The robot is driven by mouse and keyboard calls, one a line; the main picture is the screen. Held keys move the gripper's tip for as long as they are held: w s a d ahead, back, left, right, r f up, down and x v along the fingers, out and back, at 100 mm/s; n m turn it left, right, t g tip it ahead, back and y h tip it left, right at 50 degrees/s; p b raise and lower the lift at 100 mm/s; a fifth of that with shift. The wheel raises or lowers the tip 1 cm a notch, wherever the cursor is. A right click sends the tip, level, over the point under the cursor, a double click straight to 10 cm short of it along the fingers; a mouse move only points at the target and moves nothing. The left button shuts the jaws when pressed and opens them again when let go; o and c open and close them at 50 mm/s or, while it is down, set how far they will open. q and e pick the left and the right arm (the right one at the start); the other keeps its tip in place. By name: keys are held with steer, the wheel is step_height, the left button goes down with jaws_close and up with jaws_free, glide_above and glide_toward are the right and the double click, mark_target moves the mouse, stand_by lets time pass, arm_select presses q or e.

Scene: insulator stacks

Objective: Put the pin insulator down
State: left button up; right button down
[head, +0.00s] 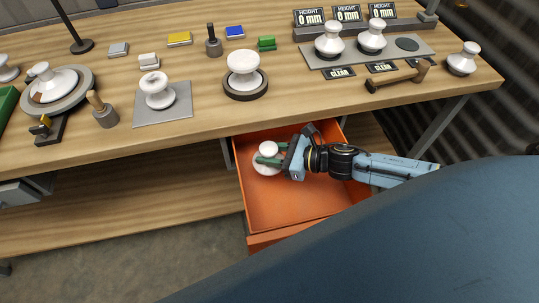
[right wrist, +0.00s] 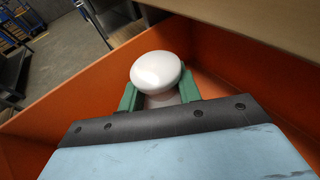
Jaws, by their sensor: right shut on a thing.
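A white pin insulator (head: 268,149) is inside the open orange drawer (head: 290,208), near its left wall in the head view. My right gripper (head: 268,160) is shut on it, with green fingers on either side of its neck. In the right wrist view the insulator's rounded white top (right wrist: 160,72) stands up between the green fingers (right wrist: 160,97). Its lower part is mostly hidden there by the gripper, so I cannot tell whether it touches the drawer floor. My left gripper is not in view.
The wooden workbench (head: 190,135) lies above the drawer. On it are several other white insulators, a grey square pad (head: 180,117), a round dark stand (head: 246,93), a hammer (head: 398,77) and height displays (head: 346,13). The drawer's front part is empty.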

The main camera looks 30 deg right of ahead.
steer(key=shift+f, duration=0.55)
arm_select(q)
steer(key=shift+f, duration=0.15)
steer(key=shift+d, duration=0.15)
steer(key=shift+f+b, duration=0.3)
steer(key=shift+b, duration=0.15)
arm_select(e)
steer(key=shift+f, duration=0.3)
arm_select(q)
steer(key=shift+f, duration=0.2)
arm_select(e)
steer(key=shift+f, duration=0.2)
steer(key=shift+f+b, duration=0.1)
steer(key=shift+b, duration=0.2)
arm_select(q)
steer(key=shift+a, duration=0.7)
arm_select(e)
steer(key=c, duration=1)
jaws_free()
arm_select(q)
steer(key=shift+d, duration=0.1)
arm_select(e)
steer(key=shift+o, duration=0.2)
